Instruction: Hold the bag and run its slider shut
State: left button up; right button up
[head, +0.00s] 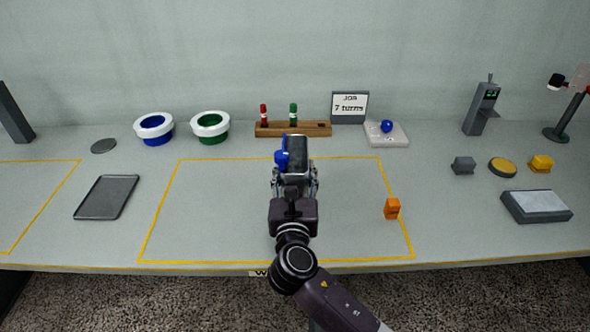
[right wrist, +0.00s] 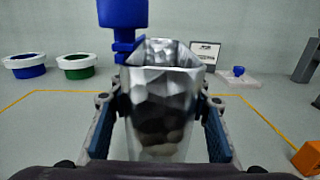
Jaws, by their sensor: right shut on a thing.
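A silvery, see-through bag (right wrist: 160,95) stands upright between the fingers of my right gripper (right wrist: 160,106), which is shut on its sides. Rounded dark and pale contents show low in the bag. Its mouth looks open, with the two rims apart. A blue slider (right wrist: 122,22) sits at the left end of the mouth in the right wrist view. In the head view the bag (head: 297,147) and blue slider (head: 282,159) show just beyond my right gripper (head: 294,178), near the middle of the yellow outline. My left gripper is not in view.
An orange block (head: 392,208) stands right of the bag. Behind are a wooden rack (head: 310,129), a job sign (head: 349,107) reading 7 turns, and a white pad (head: 398,139) with a blue knob. A dark tray (head: 106,197) lies left. The outlined area's left part is clear.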

jog(key=o, duration=1.5)
jog(key=shift+c, duration=0.2)
